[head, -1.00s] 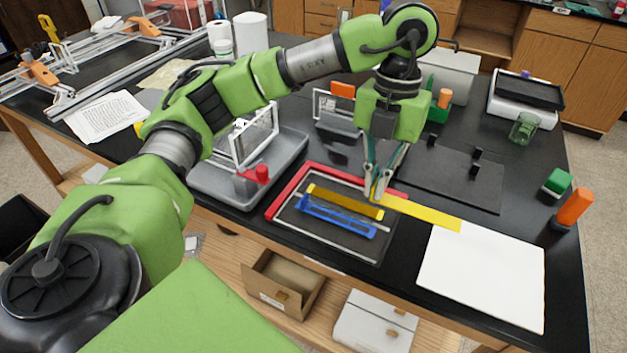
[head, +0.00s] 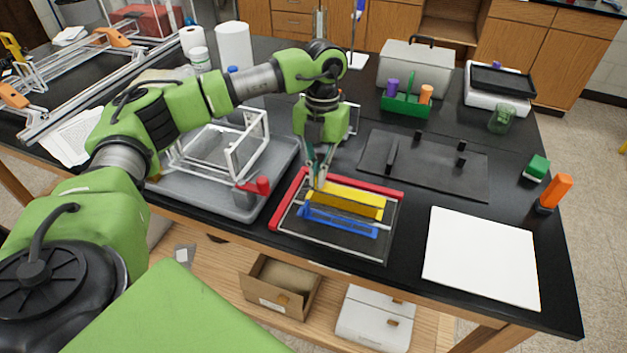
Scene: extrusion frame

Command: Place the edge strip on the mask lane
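The bright yellow edge strip (head: 352,196) is in the head view above the framed board, lined up over a darker gold bar (head: 345,209). Whether the strip touches the bar cannot be told. My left gripper (head: 319,184) is at the strip's left end, with its fingertips closed on it. The dark board (head: 330,243) has a red L-shaped edge (head: 287,202) on its far and left sides and a blue piece (head: 338,222) in front of the gold bar. Which part is the mask lane is not labelled. My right gripper is not in view.
A black plate with posts (head: 425,170) lies behind right. A white sheet (head: 482,258) lies right. Bare black tabletop separates them.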

